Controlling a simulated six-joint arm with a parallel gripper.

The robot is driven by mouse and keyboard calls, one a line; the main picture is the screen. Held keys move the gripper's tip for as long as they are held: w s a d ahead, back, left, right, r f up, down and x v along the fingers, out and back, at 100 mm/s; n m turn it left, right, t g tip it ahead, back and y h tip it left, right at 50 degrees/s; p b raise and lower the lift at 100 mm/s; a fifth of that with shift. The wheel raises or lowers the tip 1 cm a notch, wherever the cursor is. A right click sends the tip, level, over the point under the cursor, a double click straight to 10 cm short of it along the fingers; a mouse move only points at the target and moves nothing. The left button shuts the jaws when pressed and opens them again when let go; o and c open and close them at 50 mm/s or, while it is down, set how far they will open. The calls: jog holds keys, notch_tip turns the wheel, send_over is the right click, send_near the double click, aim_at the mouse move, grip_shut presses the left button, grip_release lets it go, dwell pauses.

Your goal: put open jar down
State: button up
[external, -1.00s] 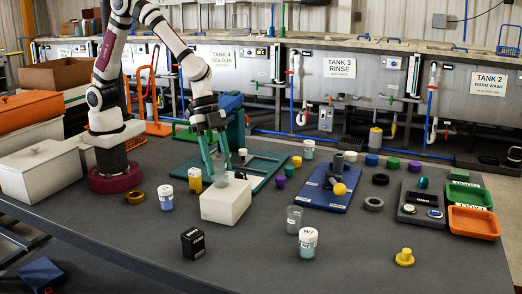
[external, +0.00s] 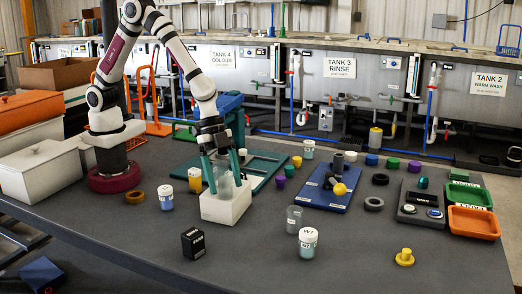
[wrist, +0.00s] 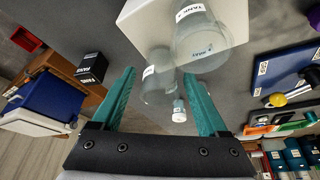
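A clear open jar (external: 225,186) is at the white block (external: 226,209); I cannot tell whether it rests on it or sits in a recess. My gripper (external: 223,176) points down, with its teal fingers on either side of this jar. In the wrist view the fingertips (wrist: 159,72) are spread apart. That view shows a large clear labelled jar (wrist: 208,35) overlapping the block (wrist: 145,22), and another clear jar shape between the fingers. Whether the fingers touch glass is not clear. Another clear jar (external: 294,219) stands on the table in the external view.
A white-lidded jar (external: 307,243) stands front right of the block, and a black box (external: 194,243) stands front left. A blue board (external: 318,196) lies to the right.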

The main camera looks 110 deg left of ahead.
jog(key=shift+r, duration=0.1)
jog(key=v, duration=1.2)
jog(key=s+a+g+y, duration=0.2)
jog(key=s, duration=1.1)
jog(key=s+a+r+g+y, duration=0.1)
jog(key=s+a+g+y, duration=0.1)
jog(key=s, duration=1.2)
jog(key=shift+a+r+n, duration=0.2)
jog(key=shift+a+n, duration=0.2)
jog(key=shift+a, duration=0.15)
